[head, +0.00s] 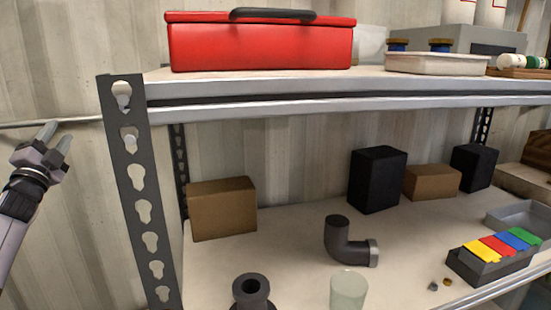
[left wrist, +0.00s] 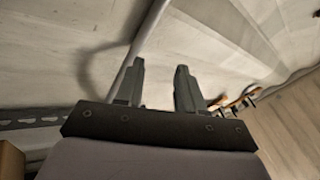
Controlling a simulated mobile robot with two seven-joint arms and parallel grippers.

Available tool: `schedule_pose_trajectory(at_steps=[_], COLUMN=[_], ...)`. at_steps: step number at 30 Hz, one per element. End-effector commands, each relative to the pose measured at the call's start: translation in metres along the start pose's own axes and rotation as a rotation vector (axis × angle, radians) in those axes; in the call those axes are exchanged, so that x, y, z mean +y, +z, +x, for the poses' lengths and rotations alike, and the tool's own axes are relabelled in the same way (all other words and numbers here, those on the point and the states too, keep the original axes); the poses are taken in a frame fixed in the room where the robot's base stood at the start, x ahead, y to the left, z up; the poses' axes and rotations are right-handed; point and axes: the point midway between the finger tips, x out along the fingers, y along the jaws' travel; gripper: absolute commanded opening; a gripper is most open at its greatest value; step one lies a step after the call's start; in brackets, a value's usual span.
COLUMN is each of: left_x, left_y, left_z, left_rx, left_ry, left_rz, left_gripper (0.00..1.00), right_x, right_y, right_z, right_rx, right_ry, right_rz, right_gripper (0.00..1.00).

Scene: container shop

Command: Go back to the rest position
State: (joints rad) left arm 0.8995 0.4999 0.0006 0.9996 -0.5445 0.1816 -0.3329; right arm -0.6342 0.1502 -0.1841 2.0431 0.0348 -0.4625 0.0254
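My left gripper (head: 58,132) is raised at the left edge of the head view, left of the shelf's grey upright and in front of the corrugated wall. It also shows in the left wrist view (left wrist: 160,66), where its two fingers stand apart with nothing between them. It is open and empty. My right gripper is in neither view.
The shelf's perforated upright (head: 140,190) stands right of my left gripper. A red toolbox (head: 260,45) sits on the upper board. Below are a brown box (head: 222,208), a black pipe elbow (head: 345,245) and a glass (head: 348,290). A wall rail (left wrist: 150,35) runs behind the gripper.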

Motion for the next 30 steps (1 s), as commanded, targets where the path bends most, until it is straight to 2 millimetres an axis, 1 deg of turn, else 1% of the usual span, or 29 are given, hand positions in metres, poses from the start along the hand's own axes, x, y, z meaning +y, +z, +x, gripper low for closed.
schedule_pose_trajectory(at_steps=[1, 3, 6, 9, 13, 15, 17, 20, 23, 24, 26, 27, 29, 30], left_x=[0.004, 0.013, 0.030, 0.050, 0.078, 0.108, 0.129, 0.163, 0.199, 0.214, 0.234, 0.247, 0.264, 0.274], left_y=[0.015, 0.035, 0.057, 0.071, 0.080, 0.069, 0.060, 0.044, 0.027, 0.019, 0.006, -0.003, -0.015, -0.024], left_z=[-0.001, -0.004, -0.011, -0.021, -0.036, -0.055, -0.070, -0.098, -0.134, -0.151, -0.178, -0.196, -0.225, -0.244], left_rx=[-0.082, -0.195, -0.341, -0.471, -0.628, -0.623, -0.618, -0.611, -0.606, -0.604, -0.600, -0.599, -0.598, -0.598], left_ry=[0.016, 0.040, 0.080, 0.123, 0.185, 0.234, 0.270, 0.334, 0.405, 0.437, 0.483, 0.515, 0.560, 0.591], left_rz=[-0.118, -0.290, -0.512, -0.708, -0.943, -0.924, -0.910, -0.895, -0.885, -0.883, -0.882, -0.883, -0.886, -0.891], left_gripper=[0.38, 0.38, 0.38, 0.38, 0.38, 0.38, 0.38, 0.38, 0.38, 0.38, 0.38, 0.38, 0.38, 0.38], right_x=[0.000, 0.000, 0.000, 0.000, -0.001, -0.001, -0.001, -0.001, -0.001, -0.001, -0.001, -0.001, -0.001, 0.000], right_y=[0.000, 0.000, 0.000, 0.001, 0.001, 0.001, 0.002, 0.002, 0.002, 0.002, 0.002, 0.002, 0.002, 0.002], right_z=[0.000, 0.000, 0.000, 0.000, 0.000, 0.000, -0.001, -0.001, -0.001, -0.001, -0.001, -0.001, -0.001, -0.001], right_rx=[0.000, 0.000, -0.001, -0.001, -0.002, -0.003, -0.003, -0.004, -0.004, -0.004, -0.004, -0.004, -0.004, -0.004], right_ry=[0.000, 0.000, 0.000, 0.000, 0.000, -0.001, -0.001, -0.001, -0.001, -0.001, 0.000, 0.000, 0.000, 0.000], right_rz=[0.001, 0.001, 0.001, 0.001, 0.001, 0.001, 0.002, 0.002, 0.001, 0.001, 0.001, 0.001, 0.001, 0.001], right_gripper=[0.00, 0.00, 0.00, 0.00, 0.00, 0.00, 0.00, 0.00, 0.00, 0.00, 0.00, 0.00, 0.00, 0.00])
